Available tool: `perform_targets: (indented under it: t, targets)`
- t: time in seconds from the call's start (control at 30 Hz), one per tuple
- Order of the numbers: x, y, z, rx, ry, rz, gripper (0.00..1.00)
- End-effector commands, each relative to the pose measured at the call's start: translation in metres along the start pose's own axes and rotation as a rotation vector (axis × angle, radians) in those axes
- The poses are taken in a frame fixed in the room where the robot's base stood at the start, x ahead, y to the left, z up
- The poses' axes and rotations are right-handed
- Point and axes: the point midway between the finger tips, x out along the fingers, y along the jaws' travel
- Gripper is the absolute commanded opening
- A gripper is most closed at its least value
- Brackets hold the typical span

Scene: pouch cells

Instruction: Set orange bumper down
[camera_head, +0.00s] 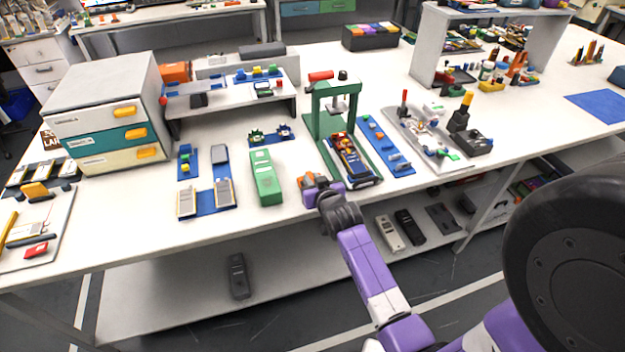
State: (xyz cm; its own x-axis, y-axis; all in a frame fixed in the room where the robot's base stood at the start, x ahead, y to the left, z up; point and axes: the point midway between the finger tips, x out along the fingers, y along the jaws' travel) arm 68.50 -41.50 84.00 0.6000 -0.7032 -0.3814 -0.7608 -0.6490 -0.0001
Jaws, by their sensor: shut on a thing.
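My gripper (316,194) is at the front edge of the white table, just left of the green press. Its jaws are shut on the orange bumper (307,182), a small orange piece that shows at the gripper's far end. The gripper and wrist hide part of it. I cannot tell whether the bumper touches the table top or is held a little above it.
The white table (285,218) has bare room along its front edge, left of the gripper. A green device (265,178) lies left of the gripper. The green press (318,122) with a blue tray (366,181) stands close to the right. Blue fixtures (206,196) lie further left.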

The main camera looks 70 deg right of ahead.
Motion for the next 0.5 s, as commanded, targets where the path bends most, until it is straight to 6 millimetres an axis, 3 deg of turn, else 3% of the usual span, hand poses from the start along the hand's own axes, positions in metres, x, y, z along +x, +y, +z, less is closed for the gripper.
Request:
perform_targets:
  t: [0.2,0.23,0.3,0.33,0.5]
  targets:
    - [0.0017,-0.0003,0.0039,0.0,0.0,-0.001,0.0]
    - [0.0014,-0.0003,0.0031,0.0,0.0,0.0,0.21]
    - [0.0012,-0.0002,0.0026,0.0,0.0,0.0,0.35]
    - [0.0012,-0.0002,0.0027,0.0,-0.001,0.0,0.39]
    - [0.0011,-0.0002,0.0026,0.0,-0.001,0.0,0.39]
